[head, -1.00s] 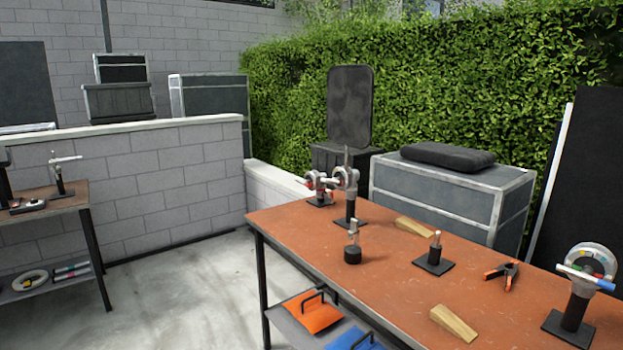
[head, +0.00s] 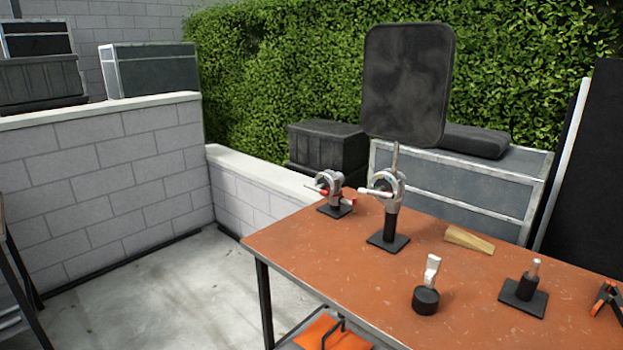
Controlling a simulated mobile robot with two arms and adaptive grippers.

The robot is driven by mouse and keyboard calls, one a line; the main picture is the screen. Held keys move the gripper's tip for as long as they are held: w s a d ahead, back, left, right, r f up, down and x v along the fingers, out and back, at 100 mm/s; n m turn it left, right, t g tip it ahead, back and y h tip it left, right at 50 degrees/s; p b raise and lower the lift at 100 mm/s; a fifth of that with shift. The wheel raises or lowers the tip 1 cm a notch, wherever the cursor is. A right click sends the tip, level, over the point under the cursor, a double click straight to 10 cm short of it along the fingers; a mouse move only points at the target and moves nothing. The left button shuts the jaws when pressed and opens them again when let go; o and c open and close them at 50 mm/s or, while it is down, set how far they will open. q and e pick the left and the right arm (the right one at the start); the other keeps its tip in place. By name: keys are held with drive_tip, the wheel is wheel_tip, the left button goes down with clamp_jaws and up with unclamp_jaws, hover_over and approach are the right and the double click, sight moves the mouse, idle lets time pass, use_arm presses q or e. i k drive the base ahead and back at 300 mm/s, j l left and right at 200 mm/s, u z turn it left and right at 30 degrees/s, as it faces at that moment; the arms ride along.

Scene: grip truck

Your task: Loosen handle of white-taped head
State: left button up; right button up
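Two metal grip heads stand on black bases at the table's far left corner. The nearer head (head: 385,187) has a pale, whitish handle pointing left and a thin rod rising from its top. A large dark flag panel (head: 408,85) is above it and appears to be carried on that rod. The smaller head behind (head: 331,183) has red parts on its right side and a light handle pointing left. I cannot clearly tell tape from handle at this size. Neither of my grippers is in view.
The orange-brown table (head: 340,245) also holds a wooden wedge (head: 468,240), a black round base with a metal stub (head: 426,297), a square-based pin (head: 523,290) and an orange-tipped clamp (head: 607,298). A low block wall (head: 110,180) stands left. The concrete floor (head: 180,290) between is clear.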

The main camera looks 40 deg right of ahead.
sight(380, 192)
drive_tip(key=i+j+z, duration=0.15)
drive_tip(key=i, duration=0.25)
drive_tip(key=i+z, duration=0.15)
drive_tip(key=i, duration=0.3)
drive_tip(key=i+j+z, duration=0.15)
drive_tip(key=i, duration=0.25)
drive_tip(key=i+j+z, duration=0.1)
drive_tip(key=i+j, duration=0.2)
drive_tip(key=i, duration=0.1)
